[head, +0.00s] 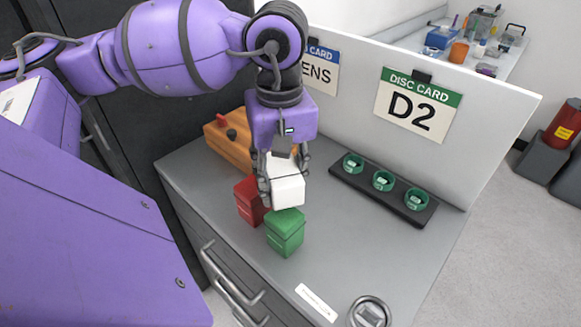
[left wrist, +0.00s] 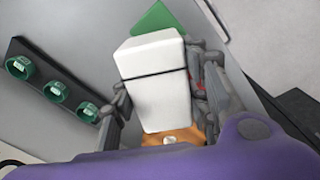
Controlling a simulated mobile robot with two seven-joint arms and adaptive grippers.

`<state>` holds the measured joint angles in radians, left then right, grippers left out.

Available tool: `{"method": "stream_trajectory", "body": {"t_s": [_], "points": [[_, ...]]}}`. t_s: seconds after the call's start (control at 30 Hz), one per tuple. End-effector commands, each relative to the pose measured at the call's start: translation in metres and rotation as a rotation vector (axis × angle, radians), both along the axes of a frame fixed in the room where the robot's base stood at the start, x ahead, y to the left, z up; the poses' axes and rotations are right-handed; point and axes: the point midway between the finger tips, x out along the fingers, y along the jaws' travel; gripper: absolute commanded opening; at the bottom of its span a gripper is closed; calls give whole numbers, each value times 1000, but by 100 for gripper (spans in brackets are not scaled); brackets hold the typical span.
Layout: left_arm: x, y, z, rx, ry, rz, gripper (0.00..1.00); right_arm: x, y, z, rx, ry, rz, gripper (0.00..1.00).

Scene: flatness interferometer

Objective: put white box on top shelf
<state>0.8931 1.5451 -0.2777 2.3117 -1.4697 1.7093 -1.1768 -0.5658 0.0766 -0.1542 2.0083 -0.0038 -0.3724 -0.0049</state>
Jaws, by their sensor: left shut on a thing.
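The white box (head: 288,191) is held in my left gripper (head: 284,180), above the grey worktop and close to the red and green boxes. In the left wrist view the white box (left wrist: 155,80), with a dark seam line across it, sits between the two fingers of my left gripper (left wrist: 160,95). A red box (head: 249,201) stands just left of it and a green box (head: 286,233) stands in front of it. The green box also shows behind the white box in the left wrist view (left wrist: 160,20). I see no shelf clearly. My right gripper is not in view.
An orange block (head: 228,143) with knobs lies at the back left of the worktop (head: 340,240). A black tray (head: 384,188) with three green rings lies along the white partition (head: 480,120), which carries a D2 card (head: 417,105). A round grey piece (head: 370,312) is at the front edge.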

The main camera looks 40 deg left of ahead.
Motion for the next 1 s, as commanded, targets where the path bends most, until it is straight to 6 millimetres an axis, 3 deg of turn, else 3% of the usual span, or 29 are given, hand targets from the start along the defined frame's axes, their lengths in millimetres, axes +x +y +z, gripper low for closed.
{"method": "stream_trajectory", "body": {"t_s": [0.23,0.6,0.77,1.0], "points": [[-19,-7,9,0,0,0,8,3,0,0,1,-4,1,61],[-19,-12,11,-4,-2,-41,8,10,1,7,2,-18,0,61],[-10,-26,10,-6,-9,-205,8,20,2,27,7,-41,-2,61],[4,-67,5,-1,-15,-598,8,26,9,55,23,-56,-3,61]]}}
